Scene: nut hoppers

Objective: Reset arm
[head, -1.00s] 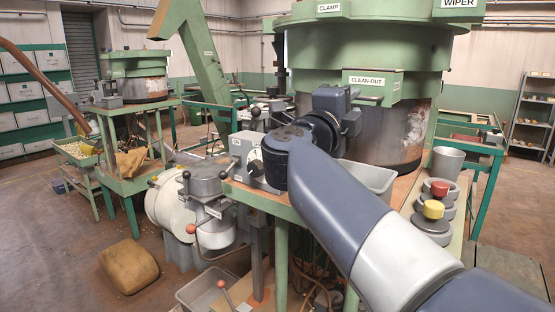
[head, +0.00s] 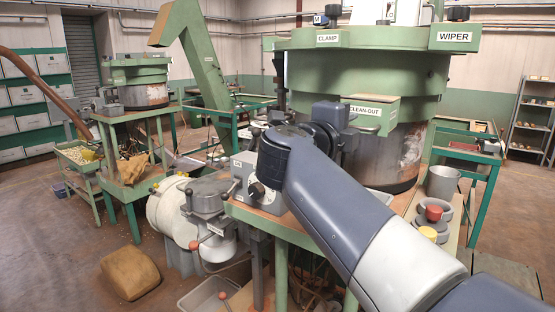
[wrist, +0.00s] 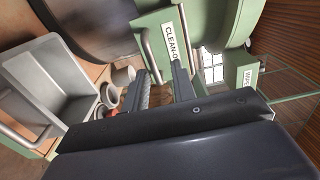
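My arm reaches across the bench in the head view, with its wrist in front of the near green hopper (head: 365,75). My gripper (wrist: 161,76) shows in the wrist view with its two dark fingers apart. I see nothing held between them. Beyond the fingers is the green box labelled CLEAN-OUT (head: 375,115), which also shows in the wrist view (wrist: 183,38), with a metal bar handle (wrist: 151,55) on it. I cannot tell whether the fingers touch anything.
A grey bin (wrist: 45,75) is left of my gripper in the wrist view. A brown sack (head: 129,273) lies on the floor at left.

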